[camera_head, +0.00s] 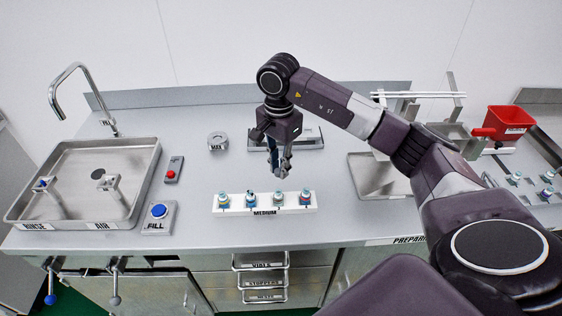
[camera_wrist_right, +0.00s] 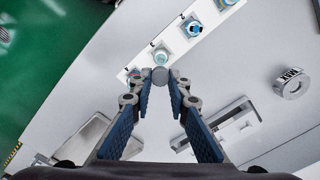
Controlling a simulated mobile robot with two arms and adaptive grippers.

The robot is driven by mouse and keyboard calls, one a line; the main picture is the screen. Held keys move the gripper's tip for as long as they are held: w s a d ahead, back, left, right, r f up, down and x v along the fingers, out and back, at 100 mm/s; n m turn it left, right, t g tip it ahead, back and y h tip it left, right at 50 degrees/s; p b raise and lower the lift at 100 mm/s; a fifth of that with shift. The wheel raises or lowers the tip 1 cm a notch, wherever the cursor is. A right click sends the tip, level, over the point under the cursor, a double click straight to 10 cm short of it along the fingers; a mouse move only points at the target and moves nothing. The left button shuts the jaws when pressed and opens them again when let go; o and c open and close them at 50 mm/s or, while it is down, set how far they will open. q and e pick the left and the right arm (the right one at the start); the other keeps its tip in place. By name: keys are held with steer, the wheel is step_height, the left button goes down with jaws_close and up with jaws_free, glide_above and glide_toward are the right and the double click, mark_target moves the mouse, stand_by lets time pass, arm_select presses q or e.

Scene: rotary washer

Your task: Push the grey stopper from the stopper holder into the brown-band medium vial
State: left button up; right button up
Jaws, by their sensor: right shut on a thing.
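My right gripper (camera_head: 279,172) hangs over the workbench, pointing down, between the stopper holder and the white medium rack (camera_head: 231,209). In the right wrist view its fingertips (camera_wrist_right: 167,78) are closed on the round grey stopper (camera_wrist_right: 159,73). The stopper appears close to a pale teal vial (camera_wrist_right: 160,57) in the rack; the height between them is unclear. This vial is third from the left in the head view (camera_head: 279,199). Band colours are too small to tell for sure, so I cannot single out the brown-band vial. The stopper holder (camera_head: 313,143) lies behind the gripper. My left gripper is out of view.
Neighbouring vials (camera_head: 251,199) stand close on both sides in the rack. A ring marked MAX (camera_head: 217,142), a red-button box (camera_head: 174,170) and a FILL button (camera_head: 159,212) are to the left, near the sink (camera_head: 141,157). A red bin (camera_head: 510,120) is at right.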

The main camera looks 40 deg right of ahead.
mark_target(279, 192)
steer(key=shift+w+a+f, duration=0.1)
steer(key=shift+w+f, duration=0.1)
steer(key=shift+f, duration=0.3)
steer(key=shift+f+b, duration=0.3)
steer(key=shift+b, duration=0.1)
steer(key=shift+s+f+b, duration=0.2)
steer(key=shift+f+b, duration=0.15)
steer(key=shift+f, duration=0.25)
steer(key=shift+f+b, duration=0.4)
steer(key=shift+f, duration=0.3)
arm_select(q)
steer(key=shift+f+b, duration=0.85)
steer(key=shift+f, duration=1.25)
arm_select(e)
steer(key=shift+f, duration=1)
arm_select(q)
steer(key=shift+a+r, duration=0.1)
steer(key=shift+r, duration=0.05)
arm_select(e)
steer(key=shift+r, duration=0.45)
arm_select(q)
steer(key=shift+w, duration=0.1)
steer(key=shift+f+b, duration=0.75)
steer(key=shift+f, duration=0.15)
arm_select(e)
steer(key=shift+f, duration=0.9)
